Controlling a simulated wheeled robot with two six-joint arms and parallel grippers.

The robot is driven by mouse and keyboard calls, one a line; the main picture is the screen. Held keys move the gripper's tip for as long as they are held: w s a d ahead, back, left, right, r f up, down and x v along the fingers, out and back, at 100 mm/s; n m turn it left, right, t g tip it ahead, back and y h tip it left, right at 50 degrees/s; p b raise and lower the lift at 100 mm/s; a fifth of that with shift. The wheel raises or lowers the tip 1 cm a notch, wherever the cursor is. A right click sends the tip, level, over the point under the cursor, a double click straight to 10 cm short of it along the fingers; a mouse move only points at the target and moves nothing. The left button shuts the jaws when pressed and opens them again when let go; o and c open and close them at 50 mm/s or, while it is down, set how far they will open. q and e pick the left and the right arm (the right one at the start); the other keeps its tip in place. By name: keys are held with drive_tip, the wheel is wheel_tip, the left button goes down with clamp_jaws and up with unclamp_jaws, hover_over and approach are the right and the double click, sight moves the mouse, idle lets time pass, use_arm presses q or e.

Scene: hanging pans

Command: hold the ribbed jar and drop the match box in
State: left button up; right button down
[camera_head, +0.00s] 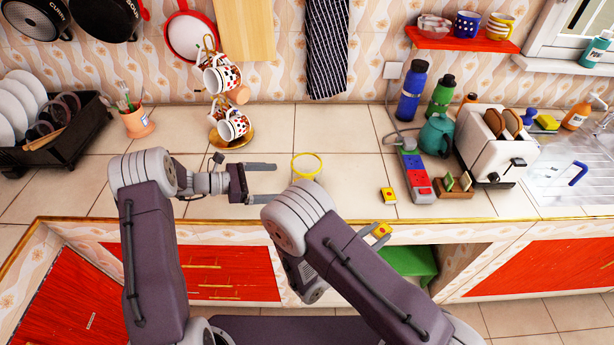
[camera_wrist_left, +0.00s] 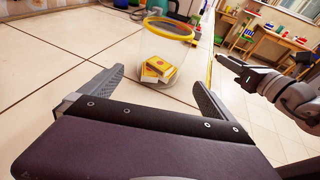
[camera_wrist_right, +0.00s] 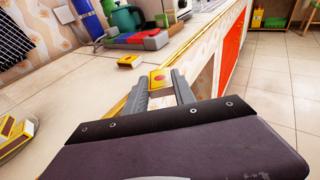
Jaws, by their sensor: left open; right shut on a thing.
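The clear jar with a yellow rim (camera_head: 306,155) stands upright on the counter; its ribbing is too faint to make out. The left wrist view shows its rim (camera_wrist_left: 168,27) and several yellow-red match boxes (camera_wrist_left: 158,70) inside. My left gripper (camera_head: 278,182) is open and level, its fingertips just short of the jar, pointing at it. My right gripper (camera_wrist_right: 160,88) is shut on a yellow match box (camera_wrist_right: 158,77), right of the jar near the counter's front edge. That box also shows in the head view (camera_head: 381,231); my right arm hides most of the gripper there.
Another match box (camera_head: 388,195) lies on the counter, left of the power strip (camera_head: 416,180). A toaster (camera_head: 492,145) and kettle (camera_head: 437,135) stand at the right. A cup tree (camera_head: 230,125) stands behind my left gripper. The counter between jar and loose box is clear.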

use_arm(q)
drive_tip(key=shift+w+d+f+b, duration=0.1)
drive_tip(key=shift+d+f+b, duration=0.2)
drive_tip(key=shift+d, duration=0.15)
use_arm(e)
drive_tip(key=shift+f, duration=0.35)
use_arm(q)
drive_tip(key=b+x, duration=0.2)
drive_tip(key=x, duration=0.5)
drive_tip(key=shift+f, duration=0.1)
drive_tip(key=shift+b+x, duration=0.4)
drive_tip(key=shift+x, duration=0.5)
drive_tip(key=shift+w, duration=0.1)
use_arm(e)
wheel_tip(320, 180, down, 3)
drive_tip(key=shift+r, duration=0.1)
use_arm(q)
drive_tip(key=c, duration=1.4)
